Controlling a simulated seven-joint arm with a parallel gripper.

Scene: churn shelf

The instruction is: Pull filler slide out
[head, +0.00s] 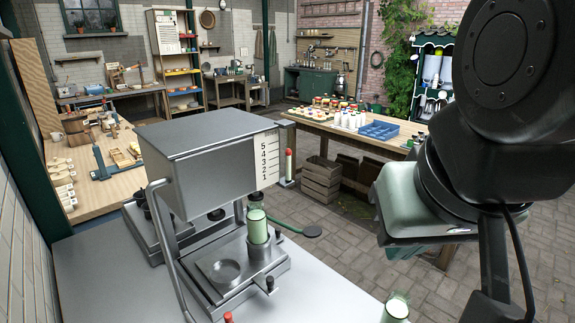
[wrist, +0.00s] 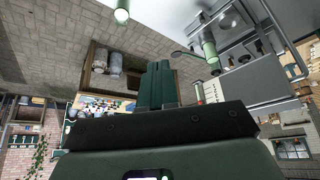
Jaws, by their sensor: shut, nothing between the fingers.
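The filler (head: 200,145) is a metal box on legs with a number scale on its side, at the left of the metal bench in the head view. Below it lies a flat metal slide plate (head: 222,285) with a round opening and a small dark knob (head: 270,284) at its right edge. A green cylinder (head: 257,226) stands upright in a metal collar on the plate; it also shows in the wrist view (wrist: 209,50). My gripper (wrist: 158,68) is shut and empty, apart from the filler. In the head view its fingertips are largely hidden behind my arm.
A white-topped green cylinder (head: 396,306) stands at the bench's front edge. A red-tipped post (head: 288,165) rises beside the filler. A wooden workbench (head: 90,205) is at the left. Paved floor lies between.

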